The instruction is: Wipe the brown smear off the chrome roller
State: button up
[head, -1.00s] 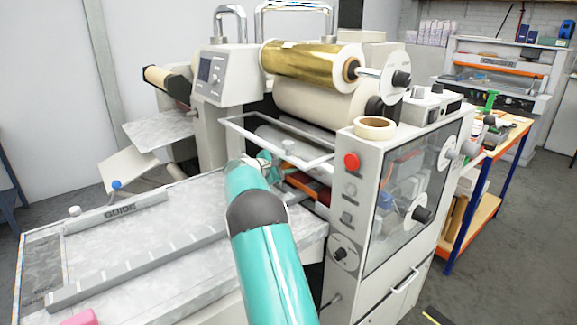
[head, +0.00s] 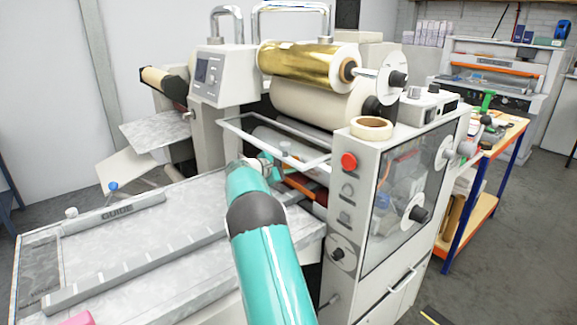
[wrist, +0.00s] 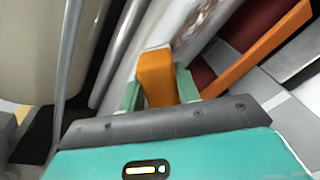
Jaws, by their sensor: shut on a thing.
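My gripper (wrist: 158,88) is shut on an orange block (wrist: 156,72), with one teal finger on each side of it. A pale, shiny roller surface (wrist: 180,30) lies just past the block's far end in the wrist view. The block's tip appears at or close to this surface; I cannot tell if it touches. Faint brownish marks show on the surface near the top, but I cannot tell if they are the smear. In the head view my teal arm reaches into the machine opening under the clear guard (head: 275,142), and the block is not distinguishable there.
An orange bar (wrist: 258,48) runs close on the right in the wrist view, and a thin metal rod (wrist: 68,60) on the left. The machine's side cabinet (head: 352,215) stands right of my arm. The flat feed table (head: 150,240) is largely clear.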

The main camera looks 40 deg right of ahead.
aim_at(326, 177)
jog(key=shift+d, duration=0.25)
jog(key=shift+s+a, duration=0.2)
jog(key=shift+s, duration=1.65)
jog(key=shift+s+a, duration=0.15)
jog(key=shift+s, duration=1.65)
jog(key=shift+s+a, duration=0.25)
jog(key=shift+s, duration=1.4)
jog(key=shift+s+a, duration=0.2)
jog(key=shift+s, duration=1.45)
jog(key=shift+d, duration=0.1)
jog(key=shift+w, duration=0.1)
jog(key=shift+w+d, duration=0.2)
jog(key=shift+w, duration=3.3)
jog(key=shift+w+d, duration=0.2)
jog(key=shift+w, duration=0.9)
jog(key=shift+w+d, duration=0.2)
jog(key=shift+w, duration=0.9)
jog(key=shift+w+d, duration=0.2)
jog(key=shift+w, duration=0.9)
